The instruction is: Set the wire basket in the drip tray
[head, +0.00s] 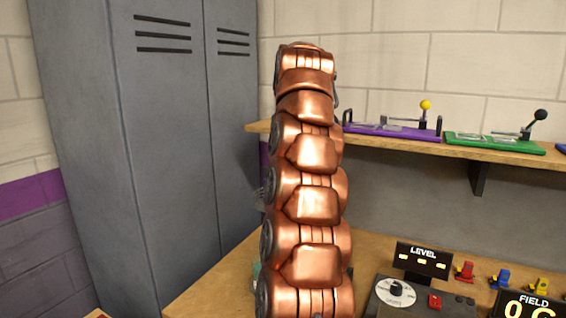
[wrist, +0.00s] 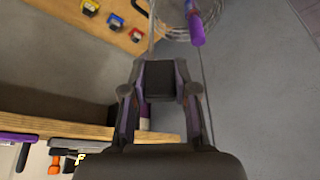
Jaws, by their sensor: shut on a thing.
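My gripper (wrist: 163,80) shows in the wrist view, its fingers closed in. A wire basket (wrist: 172,22) of thin metal wire with a purple grip (wrist: 195,25) shows beyond the fingertips at the top edge, partly cut off. My gripper is shut on the basket, though the exact contact point is unclear. In the head view my copper arm hides the gripper; a bit of wire (head: 262,194) shows at the arm's left edge. I cannot make out the drip tray in either view.
A wooden bench (head: 212,272) runs below a wooden shelf (head: 470,152) holding purple (head: 392,131) and green (head: 497,142) lever fixtures. A LEVEL display (head: 422,260), a dial box (head: 396,293) and small coloured controllers (head: 464,271) stand at right. Grey lockers (head: 100,110) stand at left.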

